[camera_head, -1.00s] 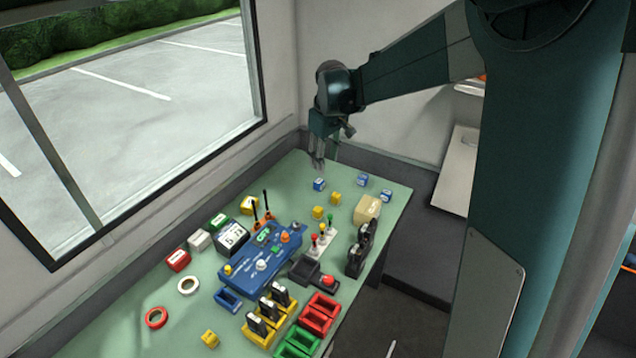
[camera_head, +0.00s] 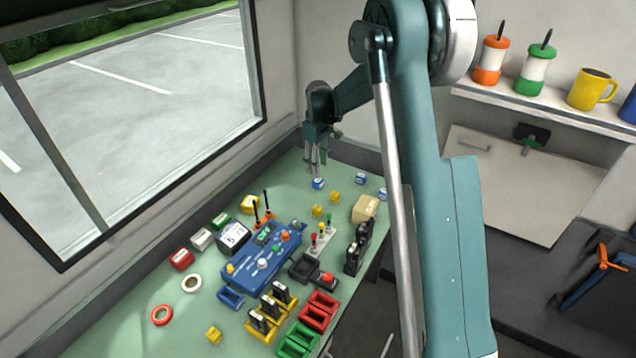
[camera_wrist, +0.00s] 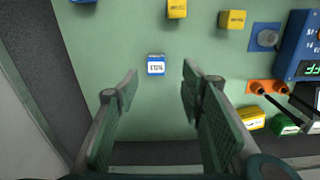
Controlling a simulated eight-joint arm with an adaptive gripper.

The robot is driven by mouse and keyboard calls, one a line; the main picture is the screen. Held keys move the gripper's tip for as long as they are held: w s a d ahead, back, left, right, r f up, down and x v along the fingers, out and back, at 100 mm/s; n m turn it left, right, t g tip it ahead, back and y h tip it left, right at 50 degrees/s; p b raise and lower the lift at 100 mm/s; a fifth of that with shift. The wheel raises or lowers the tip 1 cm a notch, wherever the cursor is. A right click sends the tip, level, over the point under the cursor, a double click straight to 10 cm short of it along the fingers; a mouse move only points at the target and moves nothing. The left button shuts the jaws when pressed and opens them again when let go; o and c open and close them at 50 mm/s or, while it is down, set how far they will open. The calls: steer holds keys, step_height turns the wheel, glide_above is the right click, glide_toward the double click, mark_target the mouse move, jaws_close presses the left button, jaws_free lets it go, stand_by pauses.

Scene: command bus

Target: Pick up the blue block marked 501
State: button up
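Three blue blocks with white labels are at the table's far end in the head view. One blue block (camera_head: 318,184) lies just below my gripper (camera_head: 315,170). The others are a blue block (camera_head: 361,178) to its right and a blue block (camera_head: 382,194) partly behind my arm. I cannot read 501 on any of them. In the wrist view, a labelled blue block (camera_wrist: 156,65) sits ahead of my gripper (camera_wrist: 158,78), between the lines of its fingers; its small print is unclear. My gripper is open and empty, apart from the block.
A blue control panel (camera_head: 262,262) and an orange holder with two black sticks (camera_head: 265,218) are nearer. The window wall borders the table's left. Bare green tabletop surrounds the block under my gripper.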

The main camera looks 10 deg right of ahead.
mark_target(318, 180)
steer(key=shift+w+f, duration=0.65)
steer(key=shift+f, duration=0.3)
steer(key=shift+f, duration=1.3)
steer(key=shift+d+f+b, duration=0.1)
steer(key=shift+f+b, duration=0.35)
steer(key=shift+f, duration=2.15)
steer(key=shift+s, duration=0.1)
steer(key=c, duration=1)
